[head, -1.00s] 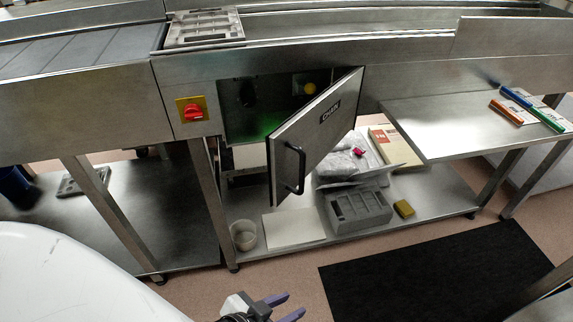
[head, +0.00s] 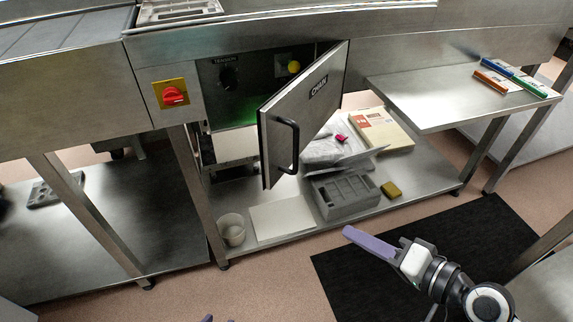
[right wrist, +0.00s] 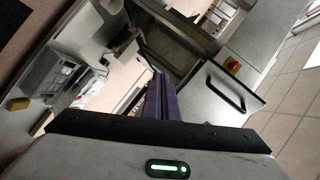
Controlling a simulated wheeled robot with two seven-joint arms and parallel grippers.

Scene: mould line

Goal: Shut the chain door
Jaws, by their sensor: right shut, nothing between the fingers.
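The chain door (head: 305,115), a grey metal panel labelled CHAIN, stands ajar in the head view. It is joined at its right side, and its left edge swings out toward me. Its black bar handle (head: 294,145) is on the outer face near the free edge. My right gripper (head: 352,235), with purple fingers shut and empty, is below and right of the door, apart from it. In the right wrist view the handle (right wrist: 226,88) is right of the fingers (right wrist: 161,98). Only a purple tip, apparently my left gripper (head: 207,318), shows at the bottom edge; its jaws are cut off.
The open compartment shows a black knob (head: 228,77) and yellow button (head: 294,67). A red switch (head: 173,96) is left of it. The lower shelf (head: 405,185) holds a grey block, bags and a tub. A side shelf (head: 430,100) juts out right. Floor before the door looks clear.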

